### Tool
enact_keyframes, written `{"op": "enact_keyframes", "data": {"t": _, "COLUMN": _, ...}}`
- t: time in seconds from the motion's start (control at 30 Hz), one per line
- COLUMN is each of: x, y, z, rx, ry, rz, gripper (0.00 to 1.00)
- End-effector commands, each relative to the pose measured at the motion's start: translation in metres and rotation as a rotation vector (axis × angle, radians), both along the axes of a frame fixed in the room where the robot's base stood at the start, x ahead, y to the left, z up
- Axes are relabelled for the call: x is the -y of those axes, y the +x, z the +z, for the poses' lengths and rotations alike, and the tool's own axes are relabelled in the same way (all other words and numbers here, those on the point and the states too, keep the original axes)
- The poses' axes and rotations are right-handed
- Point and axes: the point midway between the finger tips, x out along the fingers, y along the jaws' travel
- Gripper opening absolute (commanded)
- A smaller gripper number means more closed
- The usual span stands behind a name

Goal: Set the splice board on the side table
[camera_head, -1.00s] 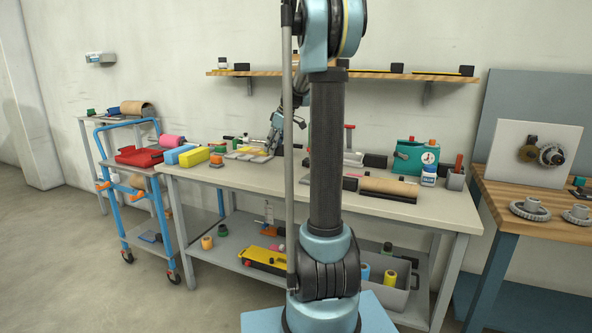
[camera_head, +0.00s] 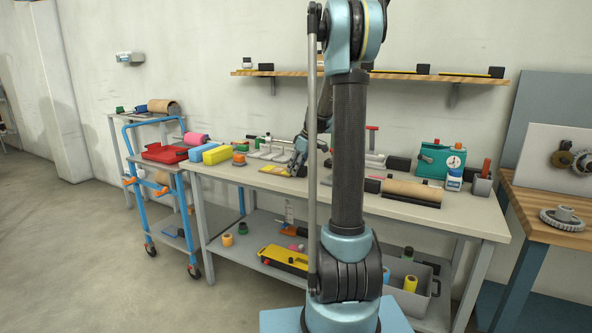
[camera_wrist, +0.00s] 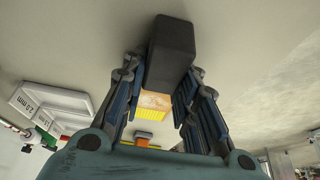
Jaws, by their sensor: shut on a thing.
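The splice board, a flat yellow and wood-coloured piece with a dark block, is in my gripper. Its yellow part (camera_head: 275,170) shows over the workbench, left of my gripper (camera_head: 297,172). In the wrist view, the dark block (camera_wrist: 171,50) and the wood and yellow part (camera_wrist: 152,103) lie between the fingers of my gripper (camera_wrist: 165,85), which is shut on the board. I cannot tell whether the board touches the bench. A small grey table (camera_head: 118,125) stands at the far left behind a blue cart; I cannot tell if it is the side table.
The blue cart (camera_head: 184,165) carries a red case. The workbench (camera_head: 470,208) holds blue and yellow blocks (camera_head: 217,154), a white fixture (camera_head: 268,155), a brown roll and a teal device (camera_head: 437,160). A wooden-topped table (camera_head: 560,232) stands right. Floor at left is clear.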

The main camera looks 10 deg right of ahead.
Motion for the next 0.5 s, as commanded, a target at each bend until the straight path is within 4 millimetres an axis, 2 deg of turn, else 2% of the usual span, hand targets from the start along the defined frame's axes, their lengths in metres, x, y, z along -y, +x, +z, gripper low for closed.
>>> {"op": "enact_keyframes", "data": {"t": 0.07, "x": -0.0001, "y": 0.0001, "z": -0.0004, "rx": 0.000, "ry": 0.000, "rz": 0.000, "gripper": 0.01}}
{"op": "enact_keyframes", "data": {"t": 0.1, "x": -0.0001, "y": 0.0002, "z": -0.0007, "rx": 0.000, "ry": 0.000, "rz": 0.000, "gripper": 0.32}}
{"op": "enact_keyframes", "data": {"t": 0.17, "x": -0.0001, "y": 0.0001, "z": -0.0006, "rx": 0.000, "ry": 0.000, "rz": 0.000, "gripper": 0.46}}
{"op": "enact_keyframes", "data": {"t": 0.5, "x": -0.0002, "y": 0.0001, "z": 0.0000, "rx": 0.000, "ry": 0.000, "rz": 0.000, "gripper": 0.48}}
